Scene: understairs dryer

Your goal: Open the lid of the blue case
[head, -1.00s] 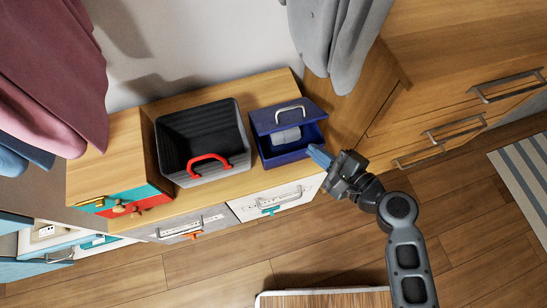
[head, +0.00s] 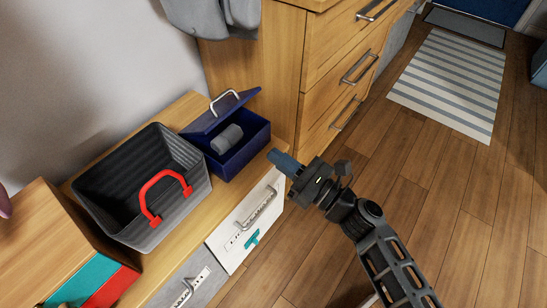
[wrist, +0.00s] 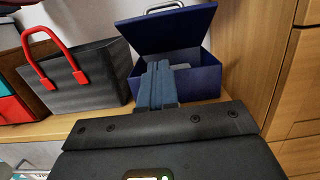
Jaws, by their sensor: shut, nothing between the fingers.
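The blue case (head: 247,152) stands on the wooden bench top, right of the dark grey bin. Its lid (head: 224,110) is raised and tilted back, with a pale handle (head: 224,98) on it. A grey object (head: 227,138) lies inside the case. My gripper (head: 276,156) is just in front of and to the right of the case, its blue-grey fingers together and empty. In the wrist view my fingers (wrist: 157,82) overlap the case front (wrist: 205,84), below the raised lid (wrist: 168,30); I cannot tell whether they touch it.
A dark grey bin (head: 190,205) with a red handle (head: 148,200) stands left of the case. A wooden drawer cabinet (head: 315,80) rises close on the right. White drawers (head: 245,225) are under the bench top. Open floor (head: 440,200) lies to the right.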

